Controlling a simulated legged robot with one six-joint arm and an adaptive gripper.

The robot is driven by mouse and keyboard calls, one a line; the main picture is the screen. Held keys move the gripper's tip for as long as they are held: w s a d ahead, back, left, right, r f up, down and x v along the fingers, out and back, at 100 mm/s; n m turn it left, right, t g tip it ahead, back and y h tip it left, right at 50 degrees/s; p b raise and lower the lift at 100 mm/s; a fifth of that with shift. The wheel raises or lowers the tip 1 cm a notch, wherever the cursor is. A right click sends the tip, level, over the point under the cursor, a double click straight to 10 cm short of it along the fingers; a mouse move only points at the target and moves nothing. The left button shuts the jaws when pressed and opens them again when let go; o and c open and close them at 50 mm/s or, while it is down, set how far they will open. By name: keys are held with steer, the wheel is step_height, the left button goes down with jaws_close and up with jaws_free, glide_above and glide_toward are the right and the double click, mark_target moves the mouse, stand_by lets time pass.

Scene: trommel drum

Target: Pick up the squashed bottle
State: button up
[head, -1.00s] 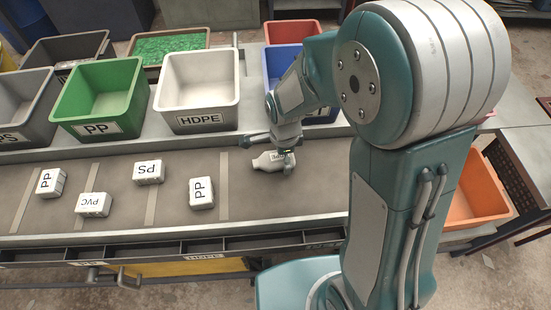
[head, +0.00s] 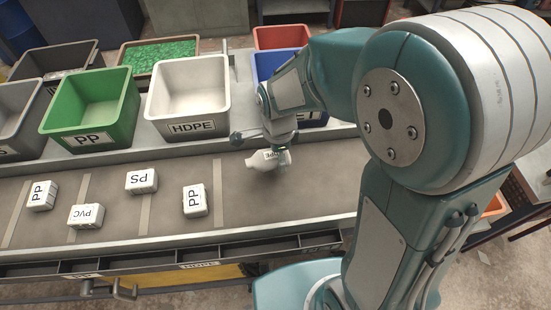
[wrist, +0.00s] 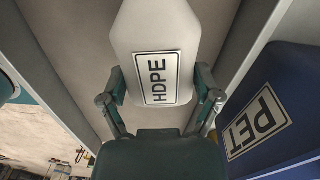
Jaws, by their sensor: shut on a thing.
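The squashed bottle (head: 266,160) is pale grey-white with an HDPE label. My gripper (head: 284,150) is at the bottle's right end, partly hidden by my arm. In the wrist view the bottle (wrist: 155,45) fills the upper middle with its label upright between the fingers. My gripper (wrist: 160,98) has a finger against each side of it and is shut on it. The bottle appears slightly above the belt, though the gap is hard to judge.
Blocks labelled PP (head: 195,200), PS (head: 141,181), PVC (head: 86,216) and another PP (head: 41,195) lie on the belt to the left. Behind are a green PP bin (head: 92,113), a white HDPE bin (head: 188,100) and a blue bin (head: 262,68). The blue bin's PET label shows in the wrist view (wrist: 258,122).

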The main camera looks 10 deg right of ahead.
steer(key=s+d+r, duration=0.3)
steer(key=s+r, duration=0.5)
steer(key=s, duration=0.4)
steer(key=shift+s+r, duration=0.3)
stand_by(0.5)
